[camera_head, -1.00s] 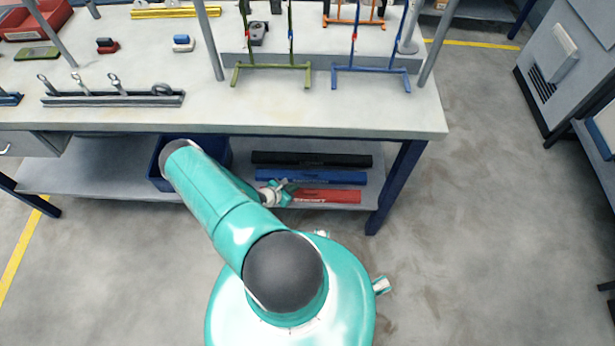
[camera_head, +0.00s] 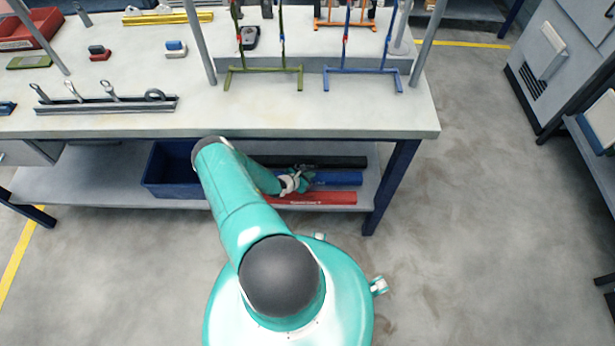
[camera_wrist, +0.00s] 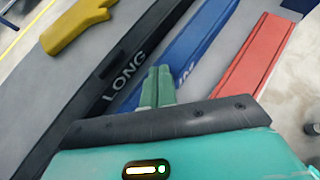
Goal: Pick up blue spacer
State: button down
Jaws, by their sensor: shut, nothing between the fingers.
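The blue spacer (camera_head: 338,179) is a long blue bar lying on the lower shelf, between a black bar (camera_head: 340,161) and a red bar (camera_head: 315,198). In the wrist view the blue spacer (camera_wrist: 203,38) runs diagonally, its near part hidden behind my gripper. My gripper (camera_wrist: 158,72) is shut and empty, with its green fingertips over the blue spacer near the edge of the black bar marked LONG (camera_wrist: 122,85). I cannot tell whether the fingertips touch the spacer. In the head view my gripper (camera_head: 303,180) is over the left part of the bars.
The red bar (camera_wrist: 252,55) lies right of the spacer in the wrist view, and a yellow object (camera_wrist: 75,27) lies beyond the black bar. A blue bin (camera_head: 165,180) stands left on the lower shelf (camera_head: 90,190). The workbench top (camera_head: 300,120) overhangs the shelf.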

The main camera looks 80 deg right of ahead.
jog(key=shift+a+f, duration=0.4)
jog(key=shift+w+a, duration=0.2)
jog(key=shift+a, duration=0.05)
jog(key=shift+w+a+f, duration=0.1)
jog(key=shift+w+a, duration=0.35)
jog(key=shift+a, duration=0.3)
jog(key=shift+w+a+r, duration=0.1)
jog(key=shift+w+a, duration=0.3)
jog(key=shift+a, duration=0.35)
jog(key=shift+w+a+f, duration=0.1)
jog(key=shift+w+a, duration=0.35)
jog(key=shift+a, duration=0.3)
jog(key=shift+w+d+r, duration=0.1)
jog(key=shift+d+r, duration=0.05)
jog(key=shift+r, duration=0.65)
jog(key=shift+r, duration=0.1)
